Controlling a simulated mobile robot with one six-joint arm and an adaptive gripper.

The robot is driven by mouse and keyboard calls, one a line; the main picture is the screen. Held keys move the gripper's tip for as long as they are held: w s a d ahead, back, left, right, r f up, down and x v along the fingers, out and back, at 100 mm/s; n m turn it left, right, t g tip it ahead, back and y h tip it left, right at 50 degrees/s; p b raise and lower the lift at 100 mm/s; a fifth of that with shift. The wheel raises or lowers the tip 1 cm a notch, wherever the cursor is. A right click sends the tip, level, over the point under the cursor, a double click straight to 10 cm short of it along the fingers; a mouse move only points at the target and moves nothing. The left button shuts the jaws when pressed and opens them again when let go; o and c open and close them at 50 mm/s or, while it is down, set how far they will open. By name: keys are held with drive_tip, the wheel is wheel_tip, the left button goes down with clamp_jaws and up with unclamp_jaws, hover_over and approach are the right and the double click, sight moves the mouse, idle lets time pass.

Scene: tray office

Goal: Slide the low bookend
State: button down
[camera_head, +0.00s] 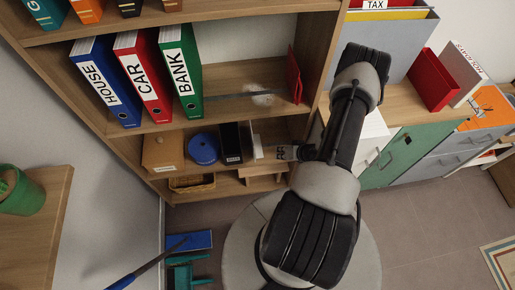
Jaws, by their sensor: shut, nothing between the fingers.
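On the lower shelf a black upright book (231,143) stands beside a thin pale upright piece (256,146), which may be the low bookend; its shape is too small to tell for sure. My gripper (281,153) is at the right end of the lower shelf, shut and empty, a little right of the pale piece. I cannot tell whether they touch. A red bookend (294,76) stands on the shelf above, right of the binders.
The lower shelf (215,168) also holds a brown box (162,152) and a blue round tin (204,149). Blue, red and green binders (145,78) stand above. A green cabinet (409,153) stands right. The floor at lower right is mostly clear.

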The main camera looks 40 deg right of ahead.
drive_tip(key=w+a+f+b, duration=0.3)
drive_tip(key=w+f+b, duration=0.2)
drive_tip(key=w+f, duration=0.2)
drive_tip(key=shift+w+a+f, duration=0.2)
drive_tip(key=shift+f, duration=0.1)
idle(0.3)
